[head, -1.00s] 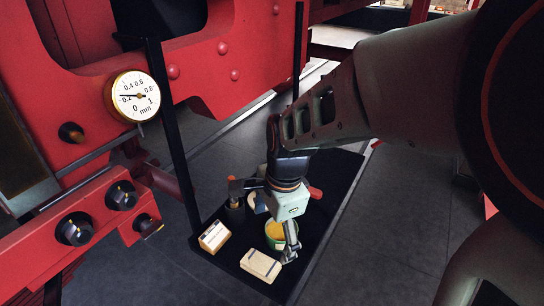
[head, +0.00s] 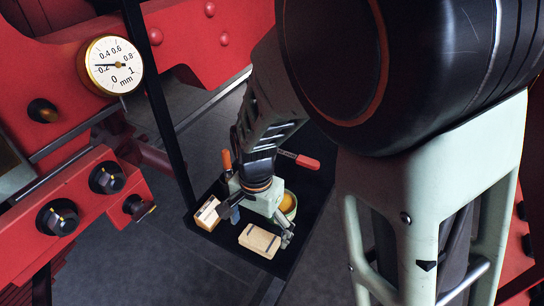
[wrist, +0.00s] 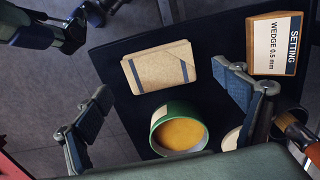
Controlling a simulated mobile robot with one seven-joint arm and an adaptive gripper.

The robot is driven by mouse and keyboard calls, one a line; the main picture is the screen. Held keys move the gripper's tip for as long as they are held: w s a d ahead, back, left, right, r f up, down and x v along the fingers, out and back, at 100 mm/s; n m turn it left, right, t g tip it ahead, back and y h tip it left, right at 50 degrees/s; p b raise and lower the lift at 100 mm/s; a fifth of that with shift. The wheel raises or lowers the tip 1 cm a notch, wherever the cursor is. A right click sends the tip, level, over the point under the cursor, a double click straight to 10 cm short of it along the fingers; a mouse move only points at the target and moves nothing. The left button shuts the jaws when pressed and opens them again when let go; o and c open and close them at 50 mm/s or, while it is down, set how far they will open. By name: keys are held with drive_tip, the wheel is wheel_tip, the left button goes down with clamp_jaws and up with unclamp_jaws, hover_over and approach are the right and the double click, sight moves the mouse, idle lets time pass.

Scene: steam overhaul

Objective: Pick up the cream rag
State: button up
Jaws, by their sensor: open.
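The cream rag (head: 260,241) is a folded flat pad with dark stripes. It lies on the black tray (head: 294,262) near its front end. In the wrist view the rag (wrist: 158,68) lies near the middle, beyond and between the two fingers, fully uncovered. My gripper (head: 258,222) is over the tray, just behind the rag in the head view. Its fingers are wide apart and empty, and it also shows in the wrist view (wrist: 165,82). Contact with the rag cannot be seen.
A green tin with yellow contents (wrist: 180,131) stands close to the rag. A red-handled tool (head: 300,159) and an orange-handled tool (head: 227,160) are farther back. A dial gauge (head: 110,65) is on the red frame at left.

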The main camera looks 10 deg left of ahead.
sight(260, 238)
drive_tip(key=shift+f, duration=1.9)
drive_tip(key=c, duration=1.2)
drive_tip(key=shift+r, duration=0.15)
drive_tip(key=shift+c, duration=0.2)
